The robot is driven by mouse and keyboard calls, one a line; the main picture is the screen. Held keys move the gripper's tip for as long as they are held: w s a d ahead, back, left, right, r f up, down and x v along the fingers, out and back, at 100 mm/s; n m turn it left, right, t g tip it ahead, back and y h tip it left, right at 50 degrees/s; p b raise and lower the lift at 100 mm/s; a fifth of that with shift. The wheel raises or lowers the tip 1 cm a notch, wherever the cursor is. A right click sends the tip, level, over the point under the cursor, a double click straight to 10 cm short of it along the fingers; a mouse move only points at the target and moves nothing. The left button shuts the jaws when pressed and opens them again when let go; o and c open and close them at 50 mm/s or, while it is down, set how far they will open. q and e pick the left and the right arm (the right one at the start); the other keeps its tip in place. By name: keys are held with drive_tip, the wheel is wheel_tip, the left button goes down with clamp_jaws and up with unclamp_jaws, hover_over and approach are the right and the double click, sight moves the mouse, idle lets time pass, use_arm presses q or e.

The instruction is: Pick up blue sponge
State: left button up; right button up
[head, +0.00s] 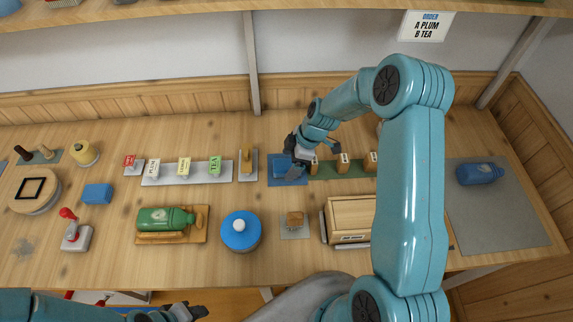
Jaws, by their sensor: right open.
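A small blue block that looks like a sponge (97,193) lies at the left of the table, with no gripper near it. A flat blue mat (296,183) lies near the table's middle, with what looks like another blue block (282,164) on it. My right gripper (292,167) is open over this mat and partly hides it. I cannot tell whether its fingers touch the block. My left gripper (190,312) is at the bottom edge, in front of the table, and its jaws are too unclear to read.
A row of labelled tags (184,167) stands left of the mat, and a green strip with small blocks (343,170) right of it. A blue bottle (480,174) lies on a grey mat (497,220).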

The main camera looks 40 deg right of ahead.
sight(287, 164)
drive_tip(key=shift+x, duration=1.35)
drive_tip(key=c, duration=0.4)
drive_tip(key=shift+d, duration=0.1)
drive_tip(key=c, duration=0.6)
use_arm(q)
drive_tip(key=shift+s+r, duration=0.1)
drive_tip(key=shift+r, duration=0.4)
use_arm(e)
drive_tip(key=shift+c, duration=0.2)
drive_tip(key=shift+r, duration=0.6)
use_arm(q)
wheel_tip(287, 164, down, 3)
drive_tip(key=b, duration=0.2)
drive_tip(key=shift+b, duration=0.35)
use_arm(e)
wheel_tip(287, 164, up, 19)
